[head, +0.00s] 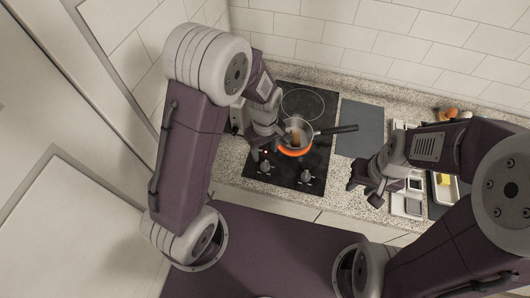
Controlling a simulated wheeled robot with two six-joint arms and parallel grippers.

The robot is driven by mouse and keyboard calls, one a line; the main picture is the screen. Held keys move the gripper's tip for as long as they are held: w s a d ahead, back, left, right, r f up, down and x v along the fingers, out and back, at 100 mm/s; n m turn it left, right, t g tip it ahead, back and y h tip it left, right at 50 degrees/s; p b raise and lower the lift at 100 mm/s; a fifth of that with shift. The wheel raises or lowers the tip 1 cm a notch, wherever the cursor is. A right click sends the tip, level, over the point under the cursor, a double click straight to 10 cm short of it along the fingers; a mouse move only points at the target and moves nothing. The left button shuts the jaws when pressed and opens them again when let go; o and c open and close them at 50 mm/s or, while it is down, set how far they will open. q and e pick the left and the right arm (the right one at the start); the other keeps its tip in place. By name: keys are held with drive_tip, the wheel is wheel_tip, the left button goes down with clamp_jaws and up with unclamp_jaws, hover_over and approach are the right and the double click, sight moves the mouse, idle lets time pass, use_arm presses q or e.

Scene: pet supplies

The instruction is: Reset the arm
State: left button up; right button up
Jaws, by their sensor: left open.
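My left gripper (264,150) is open at the left edge of a small saucepan (308,131) on the black cooktop. Whether it touches the pan is too small to tell. The pan holds something brown, and its dark handle (338,129) points right. An orange-red glow (291,152) shows along the pan's near side. My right gripper (362,190) is over the counter's front part, right of the cooktop, with its dark fingers apart and nothing visible between them.
The black cooktop (318,167) has two knobs at its front. A dark grey board (361,130) lies to its right. Small light containers (407,206) and a tray with yellow food (445,180) stand further right, partly behind my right arm. A tiled wall (400,47) closes the back.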

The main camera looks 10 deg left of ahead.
idle(0.3)
use_arm(q)
drive_tip(key=shift+w+a+f+b, duration=0.1)
drive_tip(key=shift+w+a+b, duration=0.15)
drive_tip(key=shift+b, duration=0.1)
drive_tip(key=s+a+r+m+t+b, duration=0.1)
drive_tip(key=s+a+r+m+b, duration=0.1)
drive_tip(key=s+a+m+b, duration=0.2)
drive_tip(key=shift+s+a+m, duration=1.3)
drive_tip(key=shift+s+m, duration=1)
drive_tip(key=shift+s, duration=0.3)
